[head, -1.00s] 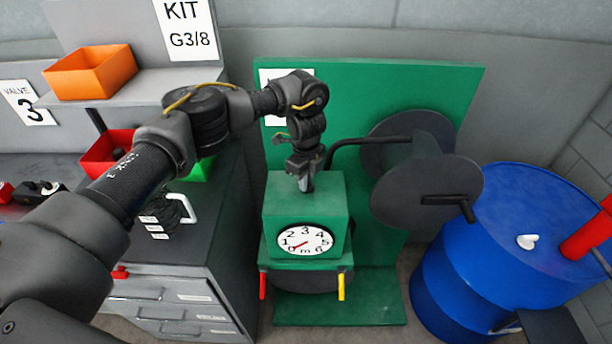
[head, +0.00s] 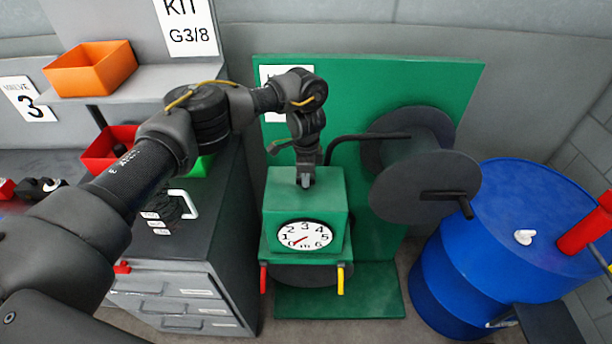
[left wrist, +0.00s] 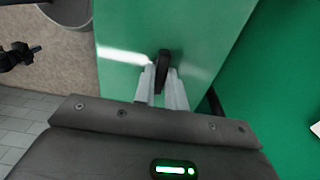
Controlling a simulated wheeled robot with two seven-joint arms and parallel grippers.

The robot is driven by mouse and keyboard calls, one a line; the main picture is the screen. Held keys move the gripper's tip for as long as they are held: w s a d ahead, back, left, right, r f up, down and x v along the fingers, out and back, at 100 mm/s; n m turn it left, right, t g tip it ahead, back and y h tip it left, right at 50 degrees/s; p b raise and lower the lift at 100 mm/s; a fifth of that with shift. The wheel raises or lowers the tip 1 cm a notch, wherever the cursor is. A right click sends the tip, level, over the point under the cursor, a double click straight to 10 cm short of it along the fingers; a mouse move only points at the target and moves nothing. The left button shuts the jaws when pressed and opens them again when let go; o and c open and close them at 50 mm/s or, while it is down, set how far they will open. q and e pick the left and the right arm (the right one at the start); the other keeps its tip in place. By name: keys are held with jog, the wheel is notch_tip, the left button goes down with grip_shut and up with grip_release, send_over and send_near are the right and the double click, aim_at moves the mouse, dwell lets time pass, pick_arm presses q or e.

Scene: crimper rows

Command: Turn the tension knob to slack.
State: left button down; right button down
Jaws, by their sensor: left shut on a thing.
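The green machine box (head: 305,200) carries a white dial (head: 304,235) with numbers and a red needle pointing to the lower left, near 0. My left gripper (head: 306,183) reaches down onto the top of the box. In the left wrist view the fingers (left wrist: 163,85) are shut on a small black knob (left wrist: 164,62) on the green top face. This knob appears to be the tension knob. In the head view the gripper hides it. No slack marking can be read. My right gripper is not in view.
A dark reel with a crank (head: 425,186) stands right of the box, beside a blue drum (head: 475,245). A red lever (head: 263,279) and a yellow lever (head: 341,280) hang below the dial. A grey drawer cabinet (head: 185,265) stands at left.

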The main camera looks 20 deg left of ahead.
pick_arm(q)
jog(key=shift+w+a+r, duration=0.1)
dwell(0.4)
jog(key=c, duration=1.4)
grip_release()
jog(key=shift+c, duration=0.2)
notch_tip(320, 180, up, 11)
jog(key=b, duration=0.2)
jog(key=shift+a+f, duration=0.1)
jog(key=shift+f, duration=0.1)
